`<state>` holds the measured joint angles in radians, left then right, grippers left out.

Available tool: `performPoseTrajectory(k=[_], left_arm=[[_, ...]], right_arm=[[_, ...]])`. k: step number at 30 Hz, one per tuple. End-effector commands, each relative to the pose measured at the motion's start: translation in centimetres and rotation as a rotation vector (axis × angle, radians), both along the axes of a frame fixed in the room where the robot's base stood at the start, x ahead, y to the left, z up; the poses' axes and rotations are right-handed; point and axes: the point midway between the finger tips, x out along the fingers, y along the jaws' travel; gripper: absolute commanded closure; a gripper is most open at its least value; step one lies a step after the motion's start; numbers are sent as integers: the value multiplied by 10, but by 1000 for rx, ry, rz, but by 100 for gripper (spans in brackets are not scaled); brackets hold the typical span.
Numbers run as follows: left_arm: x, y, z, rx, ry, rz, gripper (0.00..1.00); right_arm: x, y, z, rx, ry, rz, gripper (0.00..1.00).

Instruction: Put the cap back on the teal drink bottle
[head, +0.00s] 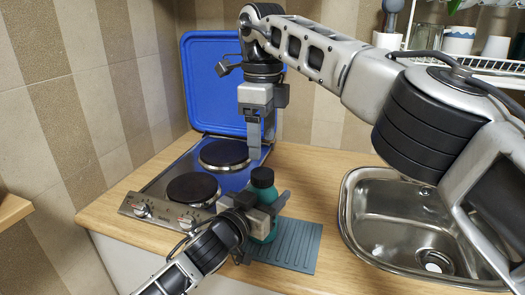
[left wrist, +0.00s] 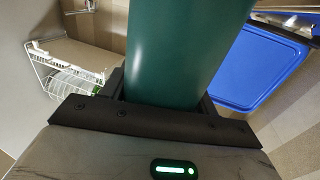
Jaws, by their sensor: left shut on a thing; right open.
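The teal drink bottle (head: 264,228) stands upright at the ribbed mat, at the counter's front; I cannot tell whether its base touches. My left gripper (head: 268,207) is shut around its body. In the left wrist view the bottle's green side (left wrist: 178,50) rises between the jaws. A dark cap-like piece (head: 262,177) sits at the bottle's top, seemingly in line with it; whether it is seated fully I cannot tell. My right gripper (head: 261,143) points down just above and behind this top, open, with nothing visible between its fingers.
A hob with two dark plates (head: 193,188) and a raised blue lid (head: 210,85) is at the left. A steel sink (head: 405,225) is at the right. The ribbed mat (head: 300,245) lies between them. A dish rack (head: 485,64) with cups hangs at the back right.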

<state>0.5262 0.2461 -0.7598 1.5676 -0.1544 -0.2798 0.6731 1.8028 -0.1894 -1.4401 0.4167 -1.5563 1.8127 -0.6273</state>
Motion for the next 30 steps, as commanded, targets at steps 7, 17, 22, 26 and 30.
performPoseTrajectory(k=[7,17,22,26,30], left_arm=[[0,0,-1,1,2,0,100],[0,0,-1,1,1,0,15],[-1,1,-1,1,1,0,15],[-8,6,-1,0,1,1,15],[-30,20,-3,2,3,0,15]], right_arm=[[0,0,5,0,1,1,33],[0,0,4,0,1,0,33],[0,0,4,0,1,0,33],[0,0,3,0,1,0,33],[0,0,1,0,1,0,33]])
